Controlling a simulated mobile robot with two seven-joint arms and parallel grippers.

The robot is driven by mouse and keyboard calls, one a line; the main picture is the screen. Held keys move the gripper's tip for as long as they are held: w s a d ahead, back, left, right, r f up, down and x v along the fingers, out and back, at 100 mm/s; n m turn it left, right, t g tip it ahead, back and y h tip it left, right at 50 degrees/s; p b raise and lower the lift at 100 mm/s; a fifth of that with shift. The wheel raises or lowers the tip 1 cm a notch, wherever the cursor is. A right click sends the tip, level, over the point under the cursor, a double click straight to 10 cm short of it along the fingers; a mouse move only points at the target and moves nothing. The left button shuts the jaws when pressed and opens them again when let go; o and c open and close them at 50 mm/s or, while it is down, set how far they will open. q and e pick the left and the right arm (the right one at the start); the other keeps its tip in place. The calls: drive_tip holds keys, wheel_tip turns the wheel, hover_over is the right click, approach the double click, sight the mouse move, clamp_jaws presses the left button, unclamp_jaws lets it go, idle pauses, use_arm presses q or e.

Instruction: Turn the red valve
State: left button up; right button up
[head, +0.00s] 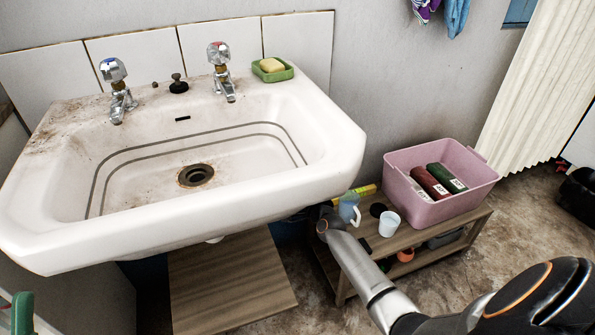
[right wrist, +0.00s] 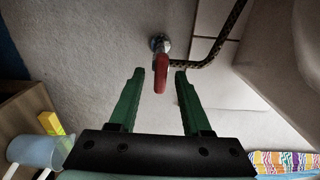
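The red valve (right wrist: 160,76) shows in the right wrist view as a red lever on a silver fitting at the wall, beside a dark braided hose. My right gripper (right wrist: 160,73) is open, with its two green fingers on either side of the lever in the picture. There are gaps on both sides, and neither finger seems to touch it. In the head view my right arm reaches toward the underside of the sink; the valve and the right gripper are hidden there. A green finger of my left gripper (head: 22,312) shows at the lower left edge.
The white sink (head: 240,170) overhangs the valve area. A low wooden bench (head: 400,240) holds a pink bin (head: 450,205), a white cup (head: 389,223) and a bluish jug (head: 348,208) close to my right arm. A wooden board (head: 230,280) is below the sink.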

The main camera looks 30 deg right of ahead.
drive_tip(key=shift+s, duration=0.1)
use_arm(q)
drive_tip(key=shift+m, duration=0.3)
drive_tip(key=r+p, duration=0.4)
drive_tip(key=shift+a+r, duration=0.1)
drive_tip(key=shift+a, duration=0.1)
use_arm(e)
drive_tip(key=v, duration=1.2)
drive_tip(key=shift+s, duration=0.2)
use_arm(q)
drive_tip(key=shift+s, duration=0.1)
use_arm(e)
drive_tip(key=shift+s+f, duration=0.1)
